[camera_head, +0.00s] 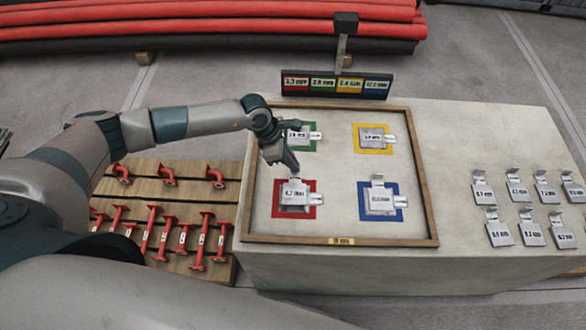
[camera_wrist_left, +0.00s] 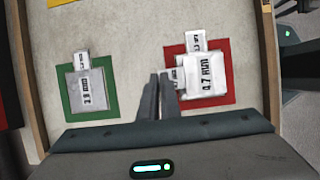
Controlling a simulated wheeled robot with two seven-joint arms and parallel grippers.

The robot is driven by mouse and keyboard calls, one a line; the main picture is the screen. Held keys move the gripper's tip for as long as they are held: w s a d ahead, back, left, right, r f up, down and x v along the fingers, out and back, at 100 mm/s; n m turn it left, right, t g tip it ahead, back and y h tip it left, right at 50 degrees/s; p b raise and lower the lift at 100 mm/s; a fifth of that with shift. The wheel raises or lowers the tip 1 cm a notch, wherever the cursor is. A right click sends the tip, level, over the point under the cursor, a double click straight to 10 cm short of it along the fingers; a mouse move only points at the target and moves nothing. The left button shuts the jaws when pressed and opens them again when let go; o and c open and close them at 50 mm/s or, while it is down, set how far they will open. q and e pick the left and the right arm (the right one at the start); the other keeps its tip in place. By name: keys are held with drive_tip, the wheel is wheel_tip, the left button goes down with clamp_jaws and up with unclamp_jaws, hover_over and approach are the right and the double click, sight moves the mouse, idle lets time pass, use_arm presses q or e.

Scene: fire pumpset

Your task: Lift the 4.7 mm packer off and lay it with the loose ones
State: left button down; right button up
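The 4.7 mm packer (camera_head: 292,193) is a pale square plate over the red-bordered square (camera_head: 314,213) in the wooden-framed tray. It also shows large in the left wrist view (camera_wrist_left: 207,73), above another packer whose labelled tab (camera_wrist_left: 195,41) sticks out. My left gripper (camera_head: 291,167) points down at the packer's raised tab. In the left wrist view its fingers (camera_wrist_left: 159,82) are close together at that tab, and seem shut on it. The packer looks slightly raised over the one beneath; the gap is hard to see. The loose packers (camera_head: 500,233) lie in two rows on the right of the bench. My right gripper is not in view.
Green (camera_head: 304,146), yellow (camera_head: 391,149) and blue (camera_head: 365,216) squares in the tray hold packers; the blue one has an upright tab. A label board (camera_head: 335,86) with a post stands behind. The bench (camera_head: 460,150) has bare room behind the loose packers.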

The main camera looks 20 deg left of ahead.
use_arm(q)
drive_tip(key=shift+r+b, duration=0.35)
drive_tip(key=shift+r, duration=0.35)
drive_tip(key=w+d+r+b, duration=0.2)
drive_tip(key=d+r+b, duration=0.2)
drive_tip(key=d+r, duration=0.3)
drive_tip(key=d, duration=0.4)
drive_tip(key=shift+d+b, duration=0.25)
drive_tip(key=shift+b, duration=0.05)
drive_tip(key=s+a+m+g+y, duration=0.4)
drive_tip(key=s+a+m, duration=1)
drive_tip(key=m, duration=0.7)
drive_tip(key=s+f+g, duration=0.1)
drive_tip(key=s, duration=0.2)
drive_tip(key=shift+a+g, duration=0.3)
drive_tip(key=shift+g, duration=0.1)
